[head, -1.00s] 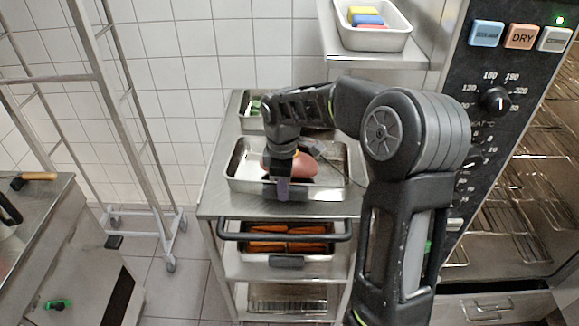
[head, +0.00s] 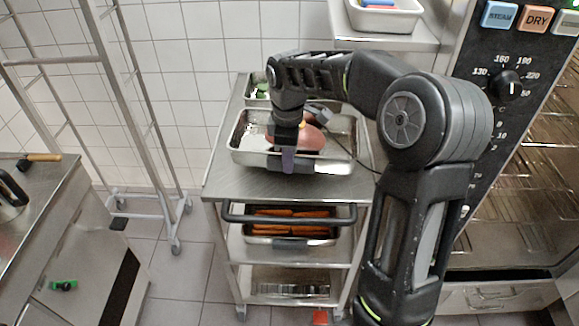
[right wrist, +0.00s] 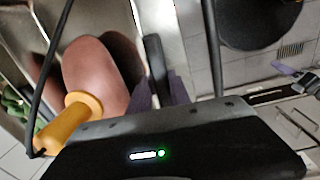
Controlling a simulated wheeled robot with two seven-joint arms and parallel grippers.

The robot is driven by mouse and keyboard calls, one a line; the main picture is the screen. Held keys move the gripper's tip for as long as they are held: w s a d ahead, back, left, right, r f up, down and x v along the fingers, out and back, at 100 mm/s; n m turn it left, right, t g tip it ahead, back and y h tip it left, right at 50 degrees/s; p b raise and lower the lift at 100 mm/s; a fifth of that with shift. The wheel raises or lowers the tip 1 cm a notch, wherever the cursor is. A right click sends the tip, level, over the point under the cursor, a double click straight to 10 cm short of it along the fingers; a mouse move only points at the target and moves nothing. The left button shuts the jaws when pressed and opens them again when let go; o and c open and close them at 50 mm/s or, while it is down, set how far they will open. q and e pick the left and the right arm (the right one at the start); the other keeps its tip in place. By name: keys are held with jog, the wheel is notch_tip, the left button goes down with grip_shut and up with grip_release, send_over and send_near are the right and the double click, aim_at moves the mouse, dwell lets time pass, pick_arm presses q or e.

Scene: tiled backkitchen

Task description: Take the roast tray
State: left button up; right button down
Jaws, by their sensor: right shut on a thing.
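The roast tray (head: 245,156) is a steel pan on the top of a steel trolley. A reddish-brown roast (head: 308,137) lies in it. My right gripper (head: 286,160) points down at the tray's front wall and is shut on its rim. In the right wrist view, the pads of the right gripper (right wrist: 160,92) close around the rim, with the roast (right wrist: 92,78) to the left. Whether the tray's underside touches the trolley top is hard to tell. My left gripper is out of view.
A pan with green food (head: 258,88) stands behind, on the trolley top (head: 225,183). A pan of orange pieces (head: 290,240) sits on the shelf below. The oven panel (head: 490,85) is at right, a wheeled rack (head: 125,100) and counter (head: 50,185) at left. Bare floor shows between.

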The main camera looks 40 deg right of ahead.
notch_tip(320, 180, up, 6)
jog(key=shift+r, duration=0.2)
dwell(0.7)
